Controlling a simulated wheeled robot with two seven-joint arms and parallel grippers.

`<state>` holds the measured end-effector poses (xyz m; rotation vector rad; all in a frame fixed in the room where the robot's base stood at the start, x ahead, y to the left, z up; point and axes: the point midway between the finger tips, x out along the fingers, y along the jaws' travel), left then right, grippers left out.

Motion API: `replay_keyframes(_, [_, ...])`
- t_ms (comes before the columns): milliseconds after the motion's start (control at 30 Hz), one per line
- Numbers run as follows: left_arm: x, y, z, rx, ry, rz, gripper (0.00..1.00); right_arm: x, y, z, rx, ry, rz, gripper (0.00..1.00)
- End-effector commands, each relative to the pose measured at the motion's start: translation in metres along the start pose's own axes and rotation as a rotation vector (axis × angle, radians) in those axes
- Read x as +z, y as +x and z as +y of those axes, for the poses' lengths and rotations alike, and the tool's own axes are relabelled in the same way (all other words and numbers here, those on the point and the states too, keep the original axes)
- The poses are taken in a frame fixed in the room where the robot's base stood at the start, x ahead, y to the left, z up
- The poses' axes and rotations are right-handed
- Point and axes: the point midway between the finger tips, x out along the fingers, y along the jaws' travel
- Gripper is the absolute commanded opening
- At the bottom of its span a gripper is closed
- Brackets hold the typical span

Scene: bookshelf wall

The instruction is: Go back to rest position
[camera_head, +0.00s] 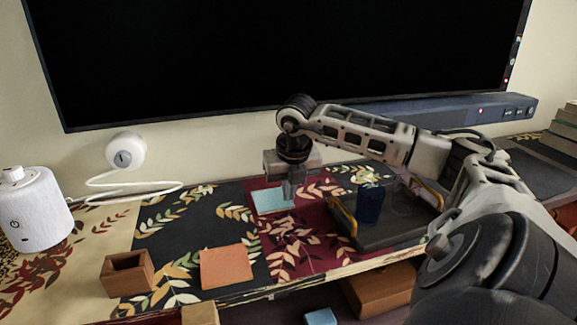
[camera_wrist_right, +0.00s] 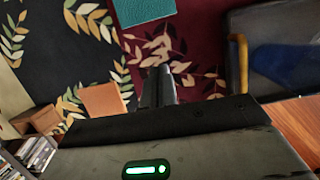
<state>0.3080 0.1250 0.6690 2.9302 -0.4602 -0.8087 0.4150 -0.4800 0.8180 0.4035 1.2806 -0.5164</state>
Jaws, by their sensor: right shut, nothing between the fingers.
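My right arm reaches in from the right in the head view. My right gripper (camera_head: 290,190) points down over the patterned shelf top, its fingers together with nothing between them. In the head view its tips overlap a light blue square (camera_head: 268,201); I cannot tell if they touch it. In the right wrist view the closed fingers (camera_wrist_right: 158,85) show over the dark red cloth, and the teal square (camera_wrist_right: 148,10) lies beyond them, apart in the picture. My left gripper is not in view.
A dark tray (camera_head: 385,238) with a yellow handle and a dark blue cup (camera_head: 369,204) stands right of the gripper. An orange square (camera_head: 226,267) and a wooden box (camera_head: 127,273) lie front left. A white speaker (camera_head: 35,210) stands far left. A black screen (camera_head: 280,50) is behind.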

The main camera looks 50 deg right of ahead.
Motion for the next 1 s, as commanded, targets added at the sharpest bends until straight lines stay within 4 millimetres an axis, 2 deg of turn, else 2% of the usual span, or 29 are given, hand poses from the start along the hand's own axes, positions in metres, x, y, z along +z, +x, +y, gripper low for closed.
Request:
replay_keyframes(133, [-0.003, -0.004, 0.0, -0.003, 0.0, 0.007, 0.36, 0.0, -0.013, 0.0, 0.0, 0.0, 0.0, 0.0])
replay_keyframes(400, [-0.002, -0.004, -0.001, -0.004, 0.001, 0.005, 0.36, -0.001, -0.015, 0.0, 0.001, 0.0, 0.002, 0.0])
replay_keyframes(467, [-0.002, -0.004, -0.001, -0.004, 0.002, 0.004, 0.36, -0.003, -0.013, 0.004, 0.014, -0.007, 0.009, 0.0])
replay_keyframes(533, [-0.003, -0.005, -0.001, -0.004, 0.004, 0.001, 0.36, -0.01, -0.008, 0.017, 0.06, -0.029, 0.033, 0.0])
replay_keyframes(567, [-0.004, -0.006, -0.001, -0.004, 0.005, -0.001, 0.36, -0.016, -0.005, 0.026, 0.093, -0.043, 0.049, 0.0])
replay_keyframes(667, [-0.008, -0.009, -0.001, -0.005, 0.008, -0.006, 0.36, -0.047, 0.008, 0.071, 0.269, -0.1, 0.136, 0.0])
replay_keyframes(733, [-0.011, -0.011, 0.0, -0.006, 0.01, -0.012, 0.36, -0.078, 0.012, 0.112, 0.444, -0.13, 0.215, 0.0])
replay_keyframes(800, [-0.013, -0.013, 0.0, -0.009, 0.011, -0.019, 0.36, -0.112, 0.008, 0.154, 0.645, -0.13, 0.299, 0.0])
replay_keyframes(867, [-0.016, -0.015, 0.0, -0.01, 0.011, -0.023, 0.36, -0.141, -0.003, 0.189, 0.833, -0.097, 0.373, 0.0])
replay_keyframes(933, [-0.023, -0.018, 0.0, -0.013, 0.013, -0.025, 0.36, -0.172, -0.026, 0.227, 1.072, 0.004, 0.461, 0.0])
replay_keyframes(967, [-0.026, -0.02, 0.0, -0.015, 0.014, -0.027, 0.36, -0.183, -0.04, 0.242, 1.186, 0.082, 0.5, 0.0])
replay_keyframes(1000, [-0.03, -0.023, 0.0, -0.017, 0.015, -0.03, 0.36, -0.192, -0.06, 0.26, 1.338, 0.23, 0.548, 0.0])
